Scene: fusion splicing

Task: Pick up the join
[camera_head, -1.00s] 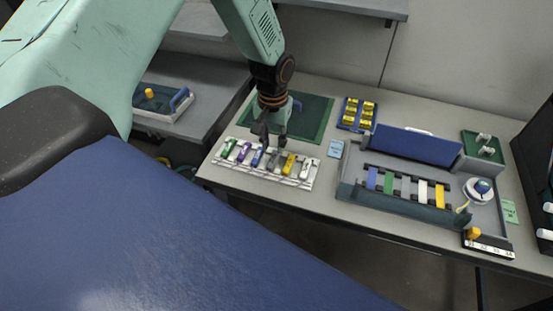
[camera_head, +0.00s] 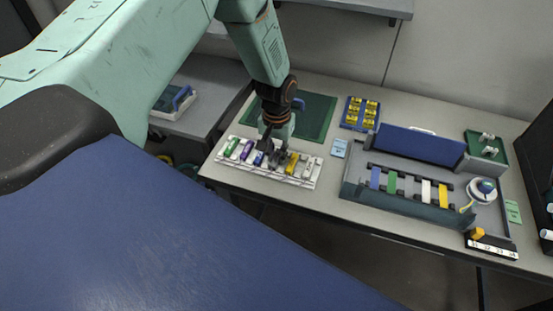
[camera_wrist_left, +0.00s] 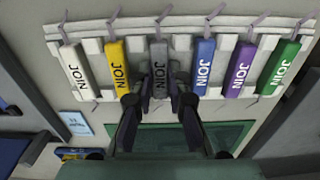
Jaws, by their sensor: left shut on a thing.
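A white rack (camera_head: 232,160) on the bench holds a row of coloured joins. In the head view the gripper partly hides the blue and grey joins. My right gripper is not in view.
A green mat (camera_head: 316,112) lies behind the rack. A blue tray (camera_head: 349,122) with yellow pieces stands beyond it. To the right is a grey station (camera_head: 352,190) with several coloured strips and a blue lid (camera_head: 420,147). Neighbouring joins are close on both sides.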

